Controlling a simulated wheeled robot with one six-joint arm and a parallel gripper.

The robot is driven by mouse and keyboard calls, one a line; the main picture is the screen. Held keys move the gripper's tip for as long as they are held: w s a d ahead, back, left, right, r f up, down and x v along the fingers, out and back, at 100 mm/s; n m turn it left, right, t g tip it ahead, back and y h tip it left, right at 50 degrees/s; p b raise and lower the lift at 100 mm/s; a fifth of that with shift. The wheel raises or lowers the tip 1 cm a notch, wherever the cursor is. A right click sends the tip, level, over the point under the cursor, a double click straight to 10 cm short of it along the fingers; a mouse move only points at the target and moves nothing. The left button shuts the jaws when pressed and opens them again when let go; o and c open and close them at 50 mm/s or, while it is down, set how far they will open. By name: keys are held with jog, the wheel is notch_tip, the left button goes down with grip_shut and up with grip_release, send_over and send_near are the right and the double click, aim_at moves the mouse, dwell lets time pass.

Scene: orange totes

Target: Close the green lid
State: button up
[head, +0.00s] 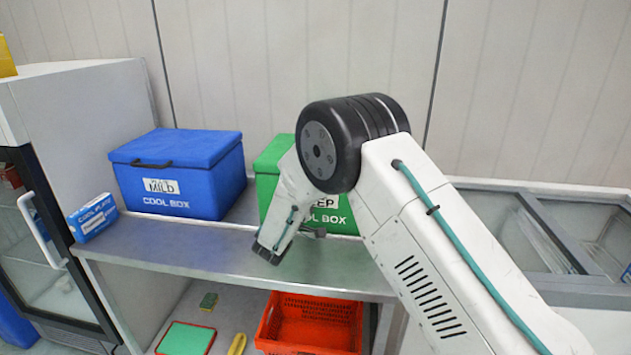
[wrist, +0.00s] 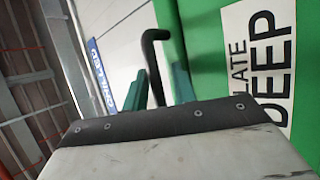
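The green cool box (head: 268,205) stands on the grey counter, right of the blue cool box. My arm covers most of its front and top. Green shows at its upper left (head: 272,152); how far the lid is open cannot be made out. In the wrist view a green face (wrist: 205,50) with a white "LATE DEEP" label fills the right side. A black bent handle (wrist: 153,50) stands out in front of it. My gripper (wrist: 158,75) has two teal fingers spread apart, with the handle appearing between them. Contact with the handle is not clear.
The blue cool box (head: 185,178) and a small blue carton (head: 93,217) sit on the counter (head: 180,245) to the left. A red crate (head: 310,325) is on the shelf below. Glass-topped freezers (head: 520,235) stand right.

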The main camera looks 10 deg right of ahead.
jog(key=shift+d, duration=0.1)
dwell(0.4)
jog(key=v, duration=0.7)
jog(key=shift+s+a+f, duration=0.2)
jog(key=shift+a, duration=0.05)
